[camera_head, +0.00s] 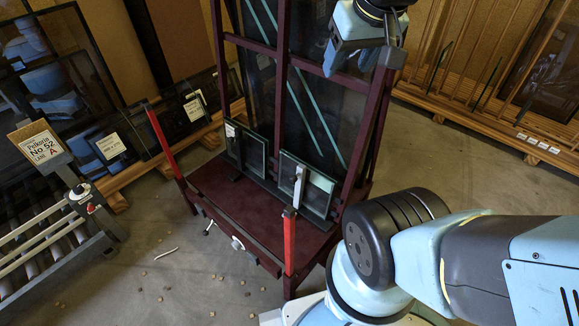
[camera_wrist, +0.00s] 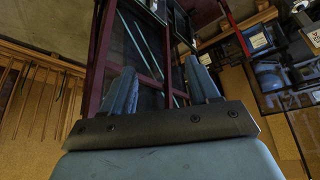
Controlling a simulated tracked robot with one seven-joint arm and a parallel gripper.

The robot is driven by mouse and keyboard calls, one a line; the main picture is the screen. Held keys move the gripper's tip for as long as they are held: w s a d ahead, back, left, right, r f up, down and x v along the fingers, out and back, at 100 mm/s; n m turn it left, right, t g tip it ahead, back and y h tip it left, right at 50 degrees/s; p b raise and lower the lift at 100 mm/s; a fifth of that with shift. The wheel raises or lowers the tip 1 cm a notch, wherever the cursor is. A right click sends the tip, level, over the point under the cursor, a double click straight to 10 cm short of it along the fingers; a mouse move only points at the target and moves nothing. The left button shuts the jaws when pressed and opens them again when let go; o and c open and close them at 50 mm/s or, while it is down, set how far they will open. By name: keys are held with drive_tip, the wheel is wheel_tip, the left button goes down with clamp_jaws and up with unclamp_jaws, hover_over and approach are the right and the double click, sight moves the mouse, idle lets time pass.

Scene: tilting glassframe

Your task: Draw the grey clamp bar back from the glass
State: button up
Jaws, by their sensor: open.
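The maroon glass frame (camera_head: 284,90) stands in the middle of the head view, with a dark red shelf at its foot. Two small glass panes, a left one (camera_head: 246,148) and a right one (camera_head: 318,196), lean on the shelf. A pale grey upright bar (camera_head: 299,184) stands in front of the right pane; it looks like the clamp bar, but I cannot tell whether it touches the glass. My gripper (camera_head: 350,58) is high at the frame's upper right, well above the bar and apart from it. In the wrist view its two blue fingers (camera_wrist: 161,88) are spread and empty.
Red posts stand at the shelf's front left (camera_head: 166,144) and front right (camera_head: 289,240). A roller conveyor (camera_head: 45,240) is at left, with glass racks behind. A wooden rack (camera_head: 490,110) is at right. Small bits litter the open floor in front.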

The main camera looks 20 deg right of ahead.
drive_tip(key=w+a+f+n+g+h, duration=0.3)
drive_tip(key=w+a+f+g, duration=0.1)
drive_tip(key=w+f, duration=0.7)
drive_tip(key=w+a+f+n+g+h, duration=0.25)
drive_tip(key=w+a+f, duration=0.25)
drive_tip(key=w+f, duration=0.65)
drive_tip(key=w+a+f+n+h, duration=0.2)
drive_tip(key=f+n+h, duration=0.1)
drive_tip(key=f, duration=0.7)
drive_tip(key=w+a+f+n+h, duration=0.1)
drive_tip(key=a+f+n+h, duration=0.2)
drive_tip(key=f, duration=0.7)
drive_tip(key=n+t+h, duration=0.5)
drive_tip(key=n+t, duration=0.3)
drive_tip(key=n, duration=0.1)
approach(293, 178)
drive_tip(key=shift+m, duration=0.25)
drive_tip(key=x, duration=0.3)
drive_tip(key=f+x, duration=0.1)
drive_tip(key=x, duration=0.7)
drive_tip(key=shift+w+a+f, duration=0.15)
drive_tip(key=shift+w+f, duration=0.1)
drive_tip(key=shift+w, duration=0.1)
clamp_jaws()
